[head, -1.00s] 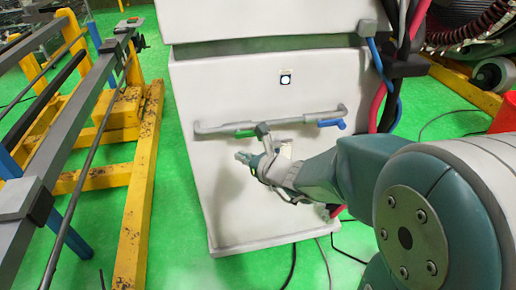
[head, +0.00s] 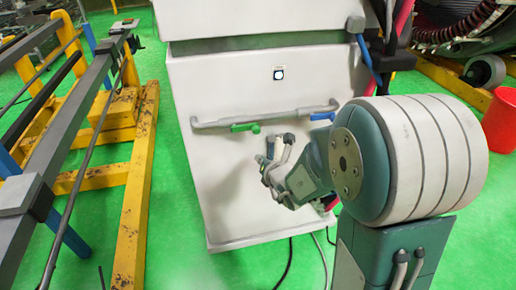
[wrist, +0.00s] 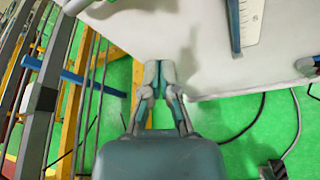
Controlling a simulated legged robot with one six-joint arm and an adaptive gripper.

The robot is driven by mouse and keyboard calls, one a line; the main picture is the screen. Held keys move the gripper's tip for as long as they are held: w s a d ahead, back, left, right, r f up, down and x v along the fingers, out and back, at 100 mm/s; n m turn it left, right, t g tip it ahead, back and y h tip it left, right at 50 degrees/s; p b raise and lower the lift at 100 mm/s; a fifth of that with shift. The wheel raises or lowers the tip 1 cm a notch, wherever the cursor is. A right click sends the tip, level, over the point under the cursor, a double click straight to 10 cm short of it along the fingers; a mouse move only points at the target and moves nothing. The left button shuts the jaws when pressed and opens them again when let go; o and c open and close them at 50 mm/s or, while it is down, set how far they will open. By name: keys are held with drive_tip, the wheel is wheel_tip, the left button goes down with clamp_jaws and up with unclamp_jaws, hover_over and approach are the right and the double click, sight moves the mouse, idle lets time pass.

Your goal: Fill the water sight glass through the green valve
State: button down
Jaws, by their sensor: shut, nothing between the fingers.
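The green valve handle (head: 245,127) sits on the grey pipe (head: 290,114) across the front of the white cabinet (head: 225,185), lying roughly along the pipe. A blue valve handle (head: 322,116) is on the same pipe to the right. My gripper (head: 267,168) is below and right of the green handle, apart from it, near the cabinet front. In the wrist view its fingers (wrist: 158,72) are together and empty. A dark upright strip (wrist: 235,25) beside a marked scale (wrist: 251,20) shows there, probably the sight glass; its water level cannot be made out.
A yellow frame with long grey rails (head: 140,180) stands to the left. Cables and hoses run down the cabinet's right side and over the green floor (head: 190,255). A red bin (head: 500,120) stands at far right. Floor between frame and cabinet is clear.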

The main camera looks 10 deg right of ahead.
sight(246, 130)
drive_tip(key=x, duration=0.9)
drive_tip(key=shift+w+d+r, duration=0.1)
drive_tip(key=shift+d+r, duration=0.35)
drive_tip(key=shift+r, duration=0.4)
drive_tip(key=shift+w+d+r, duration=0.1)
drive_tip(key=shift+d+r, duration=0.35)
drive_tip(key=shift+r, duration=0.4)
